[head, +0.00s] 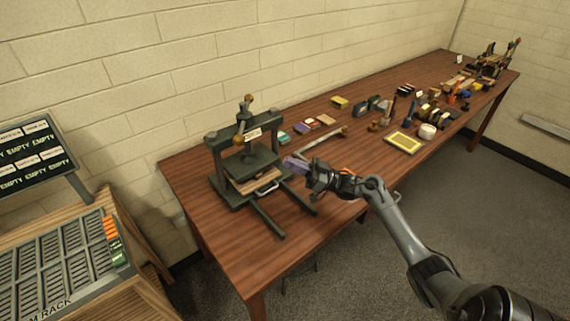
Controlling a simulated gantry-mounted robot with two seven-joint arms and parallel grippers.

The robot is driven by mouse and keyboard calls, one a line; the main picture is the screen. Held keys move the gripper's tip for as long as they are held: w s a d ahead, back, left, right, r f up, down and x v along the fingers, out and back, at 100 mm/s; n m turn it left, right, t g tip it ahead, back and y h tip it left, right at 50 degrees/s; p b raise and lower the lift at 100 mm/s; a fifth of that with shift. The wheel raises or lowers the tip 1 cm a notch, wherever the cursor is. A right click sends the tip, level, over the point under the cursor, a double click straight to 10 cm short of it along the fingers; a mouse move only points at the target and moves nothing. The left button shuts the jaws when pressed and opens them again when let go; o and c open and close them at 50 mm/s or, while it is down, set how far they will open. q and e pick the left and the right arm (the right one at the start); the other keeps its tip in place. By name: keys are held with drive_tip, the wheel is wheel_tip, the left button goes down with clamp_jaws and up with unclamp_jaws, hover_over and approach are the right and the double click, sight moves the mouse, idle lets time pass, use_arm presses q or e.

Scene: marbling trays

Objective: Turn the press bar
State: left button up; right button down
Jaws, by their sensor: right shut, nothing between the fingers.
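The press (217,173) is a dark green frame standing at the near left end of the wooden table. Its press bar (243,115) sits on top of the screw, with brass-coloured knobs at its ends. A wooden board lies under the platen, with a light metal handle (267,186) at its front. My right gripper (300,165) is at the right side of the press, lower than the bar and apart from it. It is shut, with a purple block close by its tips; nothing is held. My left gripper is not in view.
The wooden table (290,232) runs to the back right. A metal rod with a brown grip (318,146) lies behind my gripper. A yellow-framed tray (403,143), a white roll (427,131) and many small items crowd farther along. A slotted rack (60,262) stands at left.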

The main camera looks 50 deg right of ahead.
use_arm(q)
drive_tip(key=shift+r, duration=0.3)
use_arm(e)
drive_tip(key=x, duration=1.2)
drive_tip(key=shift+w, duration=0.25)
drive_tip(key=shift+a+r, duration=0.1)
use_arm(q)
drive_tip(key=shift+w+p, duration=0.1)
drive_tip(key=shift+p, duration=0.25)
use_arm(e)
drive_tip(key=shift+a, duration=0.15)
